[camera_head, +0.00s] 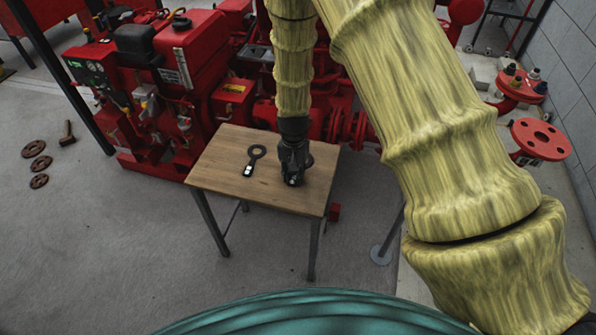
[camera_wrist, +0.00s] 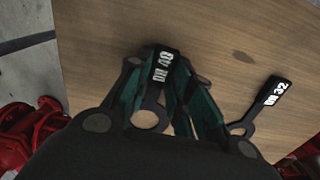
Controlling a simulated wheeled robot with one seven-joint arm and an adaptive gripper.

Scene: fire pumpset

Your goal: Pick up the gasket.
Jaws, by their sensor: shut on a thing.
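My gripper (camera_head: 292,178) is low over the right part of a small wooden table (camera_head: 222,165). In the wrist view, my gripper (camera_wrist: 160,85) is shut on a dark gasket (camera_wrist: 163,68) with a white label that seems to read "DN 40". Its ring (camera_wrist: 150,120) shows between the fingers. I cannot tell whether it still touches the tabletop. A second dark gasket (camera_head: 250,160) with a long tab lies flat on the table, left of my gripper in the head view. In the wrist view this second gasket (camera_wrist: 272,97), labelled "DN 32", lies to the right, apart from the fingers.
A large red pumpset (camera_head: 180,70) stands behind the table. Red flanged pipes (camera_head: 540,138) rise at the right. Several brown rings (camera_head: 36,165) and a bolt-like piece (camera_head: 67,133) lie on the floor at left. The table's front left is clear.

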